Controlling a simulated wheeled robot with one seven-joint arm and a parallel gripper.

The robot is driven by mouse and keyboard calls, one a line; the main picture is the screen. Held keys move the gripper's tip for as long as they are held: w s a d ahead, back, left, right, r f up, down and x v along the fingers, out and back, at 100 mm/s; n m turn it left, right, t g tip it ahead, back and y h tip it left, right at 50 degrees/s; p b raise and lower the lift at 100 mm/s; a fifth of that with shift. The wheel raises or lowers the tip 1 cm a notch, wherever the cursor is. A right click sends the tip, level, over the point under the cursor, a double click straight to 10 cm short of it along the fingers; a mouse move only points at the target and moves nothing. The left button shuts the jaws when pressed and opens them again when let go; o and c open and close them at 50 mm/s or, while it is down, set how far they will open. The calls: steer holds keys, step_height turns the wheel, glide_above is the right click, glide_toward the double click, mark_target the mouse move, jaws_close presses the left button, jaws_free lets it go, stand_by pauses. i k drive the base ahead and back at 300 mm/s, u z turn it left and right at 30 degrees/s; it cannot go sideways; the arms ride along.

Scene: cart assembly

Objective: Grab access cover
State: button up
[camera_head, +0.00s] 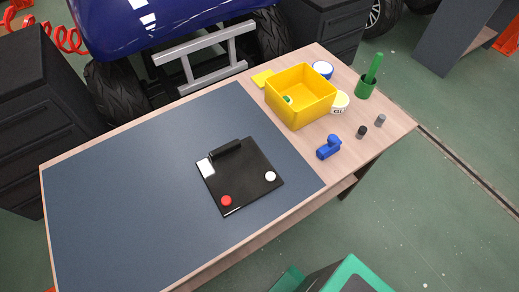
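A flat black square plate (240,180), which looks like the access cover, lies on the dark blue-grey mat (120,190) on the wooden table. A raised black bar, perhaps its handle, runs along its far edge. A white patch is at its far left corner, a red round knob at the near left and a white round knob at the right. Nothing is seen touching it from above. My gripper is not in view.
On the table's right side stand a yellow bin (300,112), a blue part (329,147), a green holder (366,86), a white tub (340,103) and two small cylinders. The mat around the plate is clear. A blue vehicle (150,25) stands behind the table.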

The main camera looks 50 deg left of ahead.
mark_target(238, 170)
steer(key=u, duration=0.15)
steer(key=i, duration=0.2)
steer(key=u, duration=3.3)
steer(key=k, duration=0.45)
steer(key=u, duration=0.15)
steer(key=i, duration=0.45)
steer(key=z, duration=0.05)
